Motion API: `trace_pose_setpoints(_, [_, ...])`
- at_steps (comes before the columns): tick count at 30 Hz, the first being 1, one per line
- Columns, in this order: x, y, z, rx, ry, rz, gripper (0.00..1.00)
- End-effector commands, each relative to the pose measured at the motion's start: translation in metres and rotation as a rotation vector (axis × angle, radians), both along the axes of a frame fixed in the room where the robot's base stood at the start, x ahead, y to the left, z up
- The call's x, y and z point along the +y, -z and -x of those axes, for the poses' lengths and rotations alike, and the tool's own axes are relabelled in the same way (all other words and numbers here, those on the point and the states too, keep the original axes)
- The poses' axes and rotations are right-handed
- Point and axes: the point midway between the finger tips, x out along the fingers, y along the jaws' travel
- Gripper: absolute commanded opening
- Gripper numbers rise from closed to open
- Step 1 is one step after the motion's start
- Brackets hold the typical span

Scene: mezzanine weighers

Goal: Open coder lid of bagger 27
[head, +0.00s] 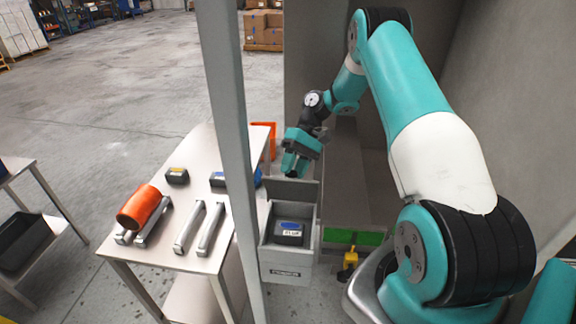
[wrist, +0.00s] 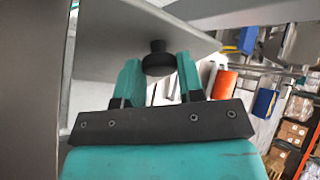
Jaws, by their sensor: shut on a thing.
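The coder is a grey box (head: 288,270) on the bagger, just right of the grey post. Its lid (head: 300,189) stands raised at the back of the box, and the box is open at the top. A dark cassette with a blue and white label (head: 288,234) sits inside. In the wrist view the lid is a grey plate (wrist: 110,40) with a black knob (wrist: 157,60). My gripper (head: 291,173) is at the top of the raised lid, its teal fingers (wrist: 158,75) shut on the knob. The knob is hidden in the head view.
A grey post (head: 232,130) stands close left of the coder. A steel table (head: 155,248) beyond it carries an orange roll (head: 140,206), metal bars (head: 188,228) and dark cassettes (head: 177,176). A grey wall (head: 505,110) is close on the right. Open floor lies at far left.

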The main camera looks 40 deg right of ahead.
Motion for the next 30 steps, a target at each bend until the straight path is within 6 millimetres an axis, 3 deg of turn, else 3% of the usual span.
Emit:
trace_pose_setpoints(8, [-0.001,0.001,-0.001,-0.004,0.002,0.000,0.00])
trace_pose_setpoints(9, [-0.001,0.001,-0.001,-0.004,0.003,0.000,0.42])
trace_pose_setpoints(12, [-0.001,0.001,0.000,-0.003,0.003,-0.001,0.60])
trace_pose_setpoints(22, [-0.004,-0.002,-0.001,-0.002,0.003,0.000,0.60])
trace_pose_setpoints(30, [-0.015,-0.026,-0.010,-0.004,-0.018,-0.001,0.60])
